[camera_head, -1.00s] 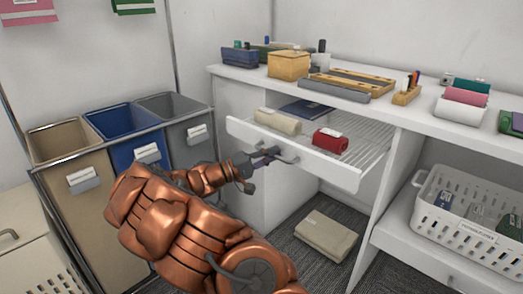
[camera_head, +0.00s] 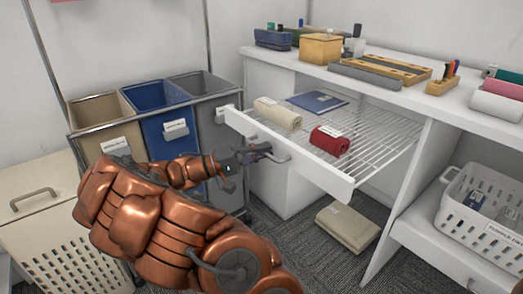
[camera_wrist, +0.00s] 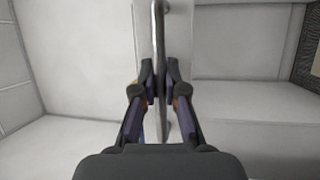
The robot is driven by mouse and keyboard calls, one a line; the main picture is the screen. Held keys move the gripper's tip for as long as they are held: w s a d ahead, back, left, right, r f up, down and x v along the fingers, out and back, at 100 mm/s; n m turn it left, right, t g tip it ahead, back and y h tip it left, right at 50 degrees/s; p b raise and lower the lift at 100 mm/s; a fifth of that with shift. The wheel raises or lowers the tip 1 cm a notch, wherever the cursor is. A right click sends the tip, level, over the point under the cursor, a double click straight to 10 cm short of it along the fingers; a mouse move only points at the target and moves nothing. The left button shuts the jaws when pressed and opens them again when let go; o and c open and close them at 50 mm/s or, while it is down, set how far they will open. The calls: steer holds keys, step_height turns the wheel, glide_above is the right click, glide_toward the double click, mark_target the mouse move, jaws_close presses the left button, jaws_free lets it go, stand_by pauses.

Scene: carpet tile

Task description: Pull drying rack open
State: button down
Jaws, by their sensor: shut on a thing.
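The drying rack (camera_head: 385,142) is a white wire drawer with a white front panel (camera_head: 310,172), pulled well out from under the white counter. A rolled cream towel (camera_head: 278,112), a rolled red towel (camera_head: 329,140) and a flat blue cloth (camera_head: 317,101) lie on its wires. My gripper (camera_head: 262,152) is at the front panel, shut on the grey bar handle (camera_head: 283,158). In the wrist view the handle (camera_wrist: 161,30) runs upright between the two fingers (camera_wrist: 161,88), which close on it from both sides.
Beige, blue and grey bins (camera_head: 168,118) stand left of the rack. A folded beige cloth (camera_head: 347,228) lies on the carpet (camera_head: 300,240) below it. A white basket (camera_head: 485,215) sits on the right shelf. The counter (camera_head: 300,62) above holds boxes and trays.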

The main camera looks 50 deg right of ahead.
steer(key=c, duration=1.2)
jaws_free()
steer(key=shift+w+a, duration=0.1)
steer(key=v, duration=1.2)
